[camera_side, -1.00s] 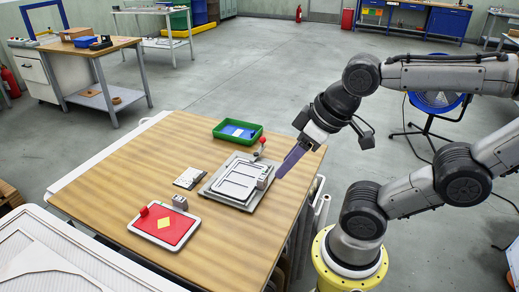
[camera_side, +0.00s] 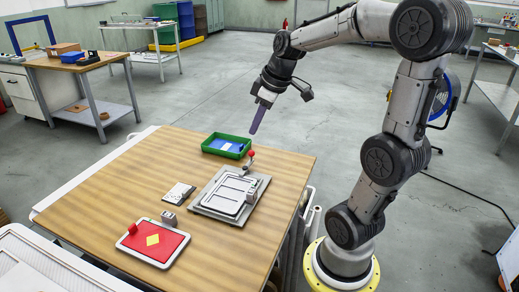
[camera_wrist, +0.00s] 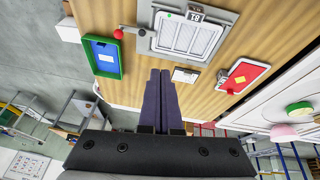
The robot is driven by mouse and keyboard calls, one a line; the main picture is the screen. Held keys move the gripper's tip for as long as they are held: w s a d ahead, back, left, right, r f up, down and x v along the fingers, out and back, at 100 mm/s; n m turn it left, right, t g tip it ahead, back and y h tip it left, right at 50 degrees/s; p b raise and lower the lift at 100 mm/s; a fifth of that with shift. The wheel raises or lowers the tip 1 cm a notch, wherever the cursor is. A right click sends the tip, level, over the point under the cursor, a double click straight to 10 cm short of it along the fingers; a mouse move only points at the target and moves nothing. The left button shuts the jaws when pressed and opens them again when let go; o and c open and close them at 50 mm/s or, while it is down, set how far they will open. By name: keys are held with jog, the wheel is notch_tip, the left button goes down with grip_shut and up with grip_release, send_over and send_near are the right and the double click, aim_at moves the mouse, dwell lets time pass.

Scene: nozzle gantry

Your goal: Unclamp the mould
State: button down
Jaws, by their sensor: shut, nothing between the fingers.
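The mould (camera_side: 230,193), a pale frame on a grey plate, lies on the wooden table and also shows in the wrist view (camera_wrist: 188,38). A clamp lever with a red knob (camera_side: 251,154) stands at its far edge. In the wrist view the red knob (camera_wrist: 118,34) points outward from the mould, toward the green tray. My gripper (camera_side: 254,131) has purple fingers, shut together and empty. It is in the air above the table's far edge, apart from the knob and mould.
A green tray (camera_side: 211,150) with blue contents stands beyond the mould, close to the lever. A small grey-white plate (camera_side: 179,193) lies left of the mould. A red panel in a pale frame (camera_side: 126,239) lies at the near left. Bare tabletop surrounds them.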

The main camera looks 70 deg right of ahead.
jog(key=s+d+f+m+g, duration=0.1)
jog(key=s+d+f+m, duration=0.2)
jog(key=d, duration=0.6)
jog(key=shift+s+f, duration=0.3)
jog(key=shift+f, duration=0.15)
jog(key=x, duration=0.9)
jog(key=shift+a+f, duration=0.1)
jog(key=shift+f, duration=0.15)
jog(key=w, duration=0.2)
jog(key=w+f, duration=0.1)
jog(key=shift+d, duration=0.35)
jog(key=shift+w+d+f, duration=0.1)
jog(key=shift+w+d, duration=0.05)
jog(key=shift+w, duration=0.45)
